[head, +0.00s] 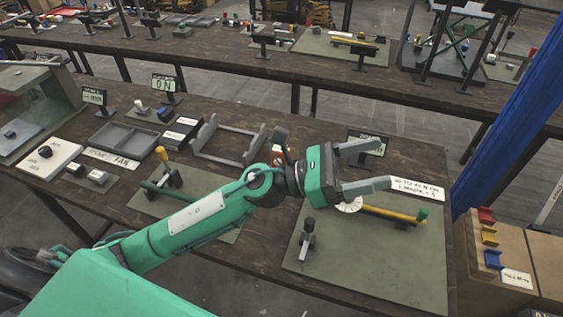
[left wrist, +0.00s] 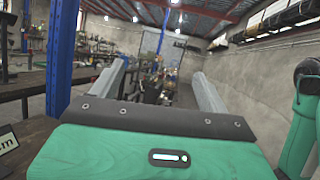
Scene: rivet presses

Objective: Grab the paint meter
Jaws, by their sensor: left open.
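My left gripper (head: 381,165) reaches in over the middle of the workbench, its two grey fingers spread apart and pointing right with nothing between them. Its open fingers also show in the left wrist view (left wrist: 158,85), pointing out over the room. I cannot tell for sure which thing is the paint meter. A dark upright device (head: 280,135) with a red and white part below it stands just behind my left wrist, partly hidden by it. My right gripper is not in either view.
A green mat (head: 390,265) with a yellow-handled tool (head: 395,214) and a white dial (head: 349,205) lies below the gripper. A grey rack (head: 220,155) and grey tray (head: 127,138) stand left. A blue post (head: 510,115) rises at right. Cardboard boxes (head: 480,255) stand right.

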